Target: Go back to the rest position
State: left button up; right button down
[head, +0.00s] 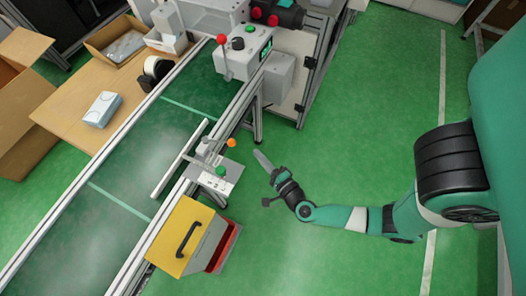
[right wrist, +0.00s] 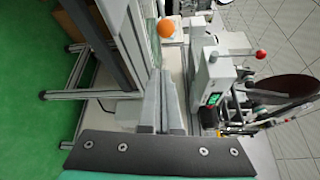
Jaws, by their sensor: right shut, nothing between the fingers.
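My right gripper (head: 262,159) hangs over the green floor, just right of the conveyor and its small control bracket. Its grey fingers are shut and empty, and they also show in the right wrist view (right wrist: 161,90). My right arm reaches in from the right side of the head view. My left gripper is in neither view.
The conveyor belt (head: 120,172) runs diagonally. On its near side are a bracket (head: 214,176) with an orange knob (head: 232,142) and a yellow-lidded bin (head: 187,238). A grey control box (head: 243,57) with a red-topped lever stands behind. A wooden table (head: 75,108) is at left. Green floor at lower centre is clear.

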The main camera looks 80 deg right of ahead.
jog(key=shift+v, duration=0.95)
jog(key=shift+w+r, duration=0.1)
